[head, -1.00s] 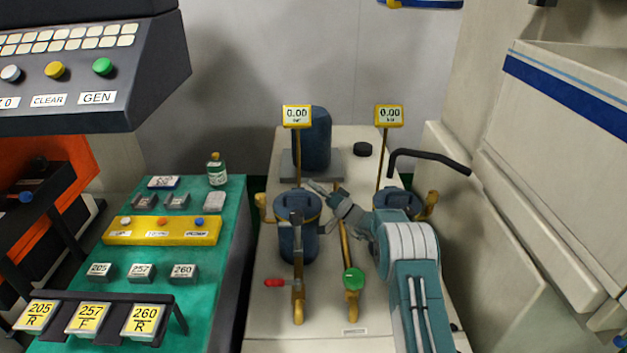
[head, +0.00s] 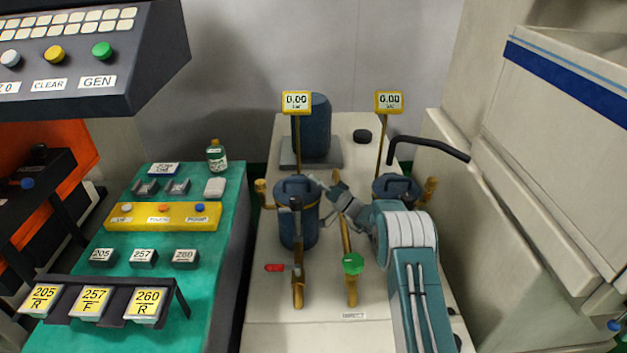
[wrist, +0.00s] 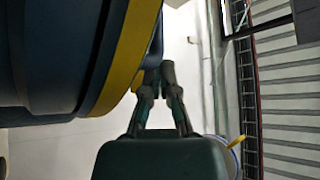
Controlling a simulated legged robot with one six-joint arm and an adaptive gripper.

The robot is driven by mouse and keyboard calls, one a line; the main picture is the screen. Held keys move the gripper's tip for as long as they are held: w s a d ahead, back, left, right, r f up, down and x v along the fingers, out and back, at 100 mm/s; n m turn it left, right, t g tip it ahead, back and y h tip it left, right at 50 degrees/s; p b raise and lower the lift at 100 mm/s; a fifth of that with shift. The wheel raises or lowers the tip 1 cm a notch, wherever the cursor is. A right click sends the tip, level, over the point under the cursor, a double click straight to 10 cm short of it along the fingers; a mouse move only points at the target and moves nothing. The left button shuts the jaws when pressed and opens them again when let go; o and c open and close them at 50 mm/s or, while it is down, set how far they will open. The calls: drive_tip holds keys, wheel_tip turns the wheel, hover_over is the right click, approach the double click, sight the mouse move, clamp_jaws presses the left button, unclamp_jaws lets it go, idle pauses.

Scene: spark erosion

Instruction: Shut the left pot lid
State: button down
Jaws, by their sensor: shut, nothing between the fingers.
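The left pot (head: 298,228) is a dark blue cylinder with a yellow band near its top. Its blue lid (head: 297,187), with a dark handle, lies over the top; I cannot tell whether it is fully seated. My gripper (head: 321,183) is shut and empty, close to the right side of the lid. Whether it touches is unclear. In the wrist view, the shut fingers (wrist: 153,72) are beside the yellow band (wrist: 126,60) and dark blue side of what looks like the left pot. A dark upright lever in front hides part of the pot.
The right pot (head: 397,186) is partly behind my arm. Two yellow gauges (head: 297,101) rise on posts. A blue cylinder (head: 315,130) stands behind. A green table (head: 222,225) is left.

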wheel_tip(320, 180, up, 10)
drive_tip(key=f, duration=0.1)
drive_tip(key=s+a+r+n+g+h, duration=0.1)
drive_tip(key=s+a+r+g+h, duration=0.25)
drive_tip(key=s, duration=0.75)
drive_tip(key=s+r+n+g+h, duration=0.1)
drive_tip(key=s+r+g+h, duration=0.2)
drive_tip(key=s+r+g, duration=0.5)
drive_tip(key=s+d+f+m+t+h, duration=0.1)
drive_tip(key=s+d+h, duration=0.3)
drive_tip(key=s, duration=0.6)
drive_tip(key=s+d+f+m+t+h, duration=0.1)
drive_tip(key=s+d+h, duration=0.4)
drive_tip(key=s, duration=0.5)
drive_tip(key=s+d+f+m+t+h, duration=0.1)
drive_tip(key=s+d+f+t+h, duration=0.2)
drive_tip(key=s+d, duration=0.5)
drive_tip(key=shift+s+f+m+t+h, duration=0.25)
drive_tip(key=shift+s+t+h, duration=0.2)
drive_tip(key=shift+s+h, duration=0.45)
